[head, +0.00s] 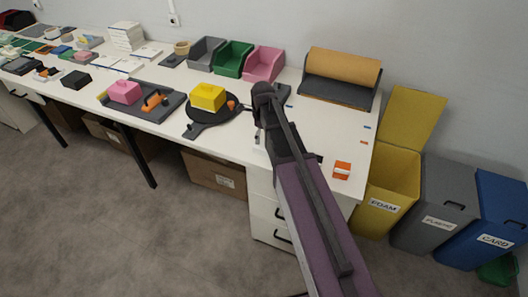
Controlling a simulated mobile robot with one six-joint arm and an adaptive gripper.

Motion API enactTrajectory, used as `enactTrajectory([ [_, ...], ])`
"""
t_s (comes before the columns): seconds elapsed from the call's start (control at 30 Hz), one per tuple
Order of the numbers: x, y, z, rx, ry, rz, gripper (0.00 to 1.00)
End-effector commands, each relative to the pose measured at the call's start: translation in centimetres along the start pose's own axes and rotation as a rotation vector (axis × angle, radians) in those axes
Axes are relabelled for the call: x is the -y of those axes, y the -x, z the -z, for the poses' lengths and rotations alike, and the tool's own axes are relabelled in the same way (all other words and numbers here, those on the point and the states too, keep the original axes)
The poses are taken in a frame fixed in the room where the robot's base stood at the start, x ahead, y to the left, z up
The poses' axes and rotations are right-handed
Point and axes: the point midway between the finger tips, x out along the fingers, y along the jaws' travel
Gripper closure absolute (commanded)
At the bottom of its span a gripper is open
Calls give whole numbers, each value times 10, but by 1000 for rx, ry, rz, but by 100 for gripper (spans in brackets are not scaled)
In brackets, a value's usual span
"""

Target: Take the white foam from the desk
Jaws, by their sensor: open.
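The white desk (225,145) runs along the wall. I cannot make out for certain a piece of white foam on it. A white stack (126,37) stands near the back left, but I cannot tell whether it is foam or paper. My arm reaches up from the lower right across the desk's right part and hides some of the desktop. My gripper (264,98) is at the arm's dark far end, above the desk, just right of a yellow block (207,97) on a black round plate (214,117). It is open, with nothing seen in it; its fingers are hard to make out.
Grey (205,53), green (233,58) and pink (264,63) bins line the back, beside a brown roll (343,66). A tray (150,108) holds a pink block. An orange item (342,170) lies front right. Yellow (385,190), grey (432,205) and blue (490,220) waste bins stand right.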

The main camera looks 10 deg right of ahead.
Motion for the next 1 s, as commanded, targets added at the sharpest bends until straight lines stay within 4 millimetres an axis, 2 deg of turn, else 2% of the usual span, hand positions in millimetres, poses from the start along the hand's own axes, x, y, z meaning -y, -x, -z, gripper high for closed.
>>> enactTrajectory([
  [0.53,0,-5,0,0,0,0,0],
  [1.0,-4,-39,4,0,0,0,0],
])
